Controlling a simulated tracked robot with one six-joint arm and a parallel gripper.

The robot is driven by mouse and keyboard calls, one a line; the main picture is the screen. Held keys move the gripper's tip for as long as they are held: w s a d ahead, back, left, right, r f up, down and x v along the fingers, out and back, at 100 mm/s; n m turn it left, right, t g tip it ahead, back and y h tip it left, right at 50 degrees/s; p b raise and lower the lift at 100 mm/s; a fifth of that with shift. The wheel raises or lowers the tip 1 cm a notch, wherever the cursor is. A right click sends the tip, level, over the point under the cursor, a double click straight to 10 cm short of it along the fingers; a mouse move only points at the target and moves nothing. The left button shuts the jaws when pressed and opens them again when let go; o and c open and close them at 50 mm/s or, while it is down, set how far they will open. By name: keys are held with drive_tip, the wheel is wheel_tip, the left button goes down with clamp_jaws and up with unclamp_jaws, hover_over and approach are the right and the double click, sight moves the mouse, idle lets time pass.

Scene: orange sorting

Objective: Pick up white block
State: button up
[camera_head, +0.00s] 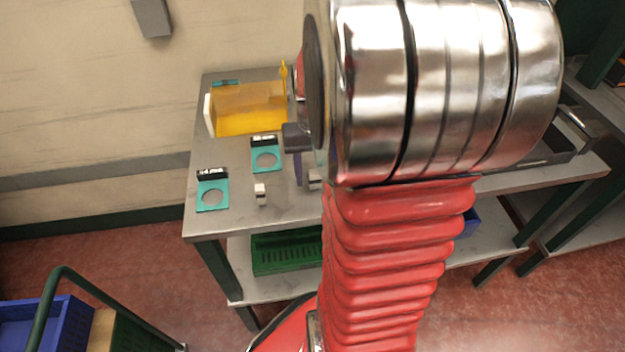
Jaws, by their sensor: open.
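A small white block (260,196) stands upright on the grey metal table (228,222), near its front edge. A second small pale block (314,180) shows further right, partly hidden behind my arm. Part of my gripper (299,160) shows as a dark purple-grey shape just left of my big metal arm joint, which hides the rest. It is open, up and to the right of the white block and apart from it in the picture. I cannot tell its height above the table.
Two teal holders (212,196) (265,154) with round holes and black-and-white labels lie on the table. A yellow-orange see-through bin (250,110) stands at the back. A green crate (285,254) sits on the lower shelf. A blue crate (45,325) is at lower left.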

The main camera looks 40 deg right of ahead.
drive_tip(key=shift+c, duration=0.7)
clamp_jaws()
drive_tip(key=shift+r, duration=0.1)
wheel_tip(320, 180, up, 10)
drive_tip(key=shift+f, duration=0.1)
idle(0.5)
idle(0.3)
